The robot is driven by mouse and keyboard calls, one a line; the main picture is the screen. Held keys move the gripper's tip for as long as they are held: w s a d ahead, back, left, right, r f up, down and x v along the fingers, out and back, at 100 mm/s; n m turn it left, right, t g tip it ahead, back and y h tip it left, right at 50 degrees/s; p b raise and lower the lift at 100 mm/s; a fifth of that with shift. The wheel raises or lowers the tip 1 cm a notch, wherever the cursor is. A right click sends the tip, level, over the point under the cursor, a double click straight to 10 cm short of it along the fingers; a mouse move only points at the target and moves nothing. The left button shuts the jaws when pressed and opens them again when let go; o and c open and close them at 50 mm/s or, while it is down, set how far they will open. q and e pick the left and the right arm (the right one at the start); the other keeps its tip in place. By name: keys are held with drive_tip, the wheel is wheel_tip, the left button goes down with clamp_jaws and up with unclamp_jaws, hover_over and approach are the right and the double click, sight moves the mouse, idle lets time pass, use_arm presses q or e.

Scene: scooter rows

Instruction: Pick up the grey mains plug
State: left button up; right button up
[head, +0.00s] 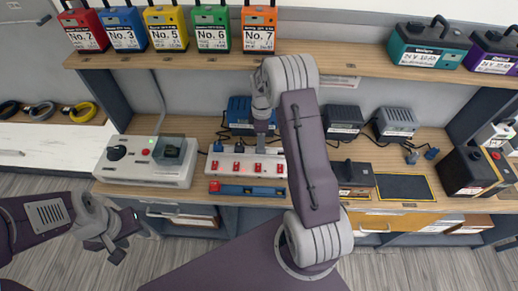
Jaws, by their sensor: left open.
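A small grey plug (411,157) lies on the wooden bench at the right, in front of a grey charger. A blue plug (432,153) lies close to its right. My left gripper (120,243) is open and empty at the lower left, in front of the bench and far from the grey plug. My right arm crosses the middle of the view. Its gripper (262,143) points down over a white power strip (222,169) with red switches, left of the grey plug. Its fingers are too small and partly hidden to judge.
Chargers stand at the bench's back: blue (240,112), dark (344,120) and grey (397,122). A grey test unit (120,172) sits at the left. A black box (356,176) and dark mat (404,187) lie in front of the plugs. A shelf (345,55) with battery packs runs above.

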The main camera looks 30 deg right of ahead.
drive_tip(key=shift+d+f, duration=0.1)
drive_tip(key=shift+f, duration=0.05)
drive_tip(key=f, duration=0.2)
drive_tip(key=f+p, duration=0.1)
drive_tip(key=f, duration=0.1)
drive_tip(key=shift+s+a, duration=0.25)
drive_tip(key=shift+w+a+f, duration=0.1)
drive_tip(key=shift+w+f, duration=0.05)
drive_tip(key=shift+f, duration=0.35)
clamp_jaws()
drive_tip(key=shift+r, duration=0.2)
